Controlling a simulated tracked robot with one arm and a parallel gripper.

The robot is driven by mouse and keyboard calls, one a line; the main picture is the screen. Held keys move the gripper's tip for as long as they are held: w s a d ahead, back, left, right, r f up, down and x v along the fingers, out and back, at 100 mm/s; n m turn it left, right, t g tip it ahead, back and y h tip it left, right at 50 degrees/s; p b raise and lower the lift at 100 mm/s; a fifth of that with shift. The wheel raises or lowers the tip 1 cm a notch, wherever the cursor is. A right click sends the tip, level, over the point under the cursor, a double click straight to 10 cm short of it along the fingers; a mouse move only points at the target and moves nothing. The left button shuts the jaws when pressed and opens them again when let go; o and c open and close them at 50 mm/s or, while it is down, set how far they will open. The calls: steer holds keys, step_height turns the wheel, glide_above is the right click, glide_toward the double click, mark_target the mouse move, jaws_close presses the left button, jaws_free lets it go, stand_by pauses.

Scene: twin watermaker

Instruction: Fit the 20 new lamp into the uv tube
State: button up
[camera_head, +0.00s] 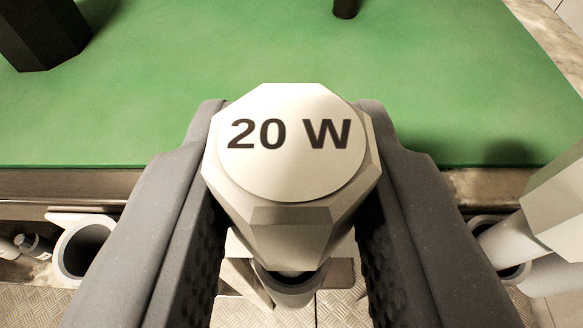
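The 20 W lamp (290,145) shows its pale, many-sided end cap with "20 W" in dark print, facing me in the middle of the view. My gripper (290,115) has one grey finger on each side of the cap, with no gap visible between fingers and cap. The cap tapers downward, and the rest of the lamp is hidden beneath it. A grey round holder (292,292) shows just below the cap; I cannot tell whether the lamp sits in it. The uv tube cannot be made out.
An empty-looking grey round holder (84,248) is at the left. At the right, another pale capped item (556,205) stands in a similar holder (500,262). A green surface (440,90) lies beyond, mostly clear, with a dark block (42,32) and a dark post (345,8).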

step_height(320, 180, up, 18)
steer(key=p, duration=0.5)
steer(key=shift+f, duration=0.25)
steer(key=o, duration=0.4)
steer(key=c, duration=0.3)
steer(key=shift+o, duration=0.5)
steer(key=shift+a, duration=0.1)
steer(key=shift+c, duration=0.3)
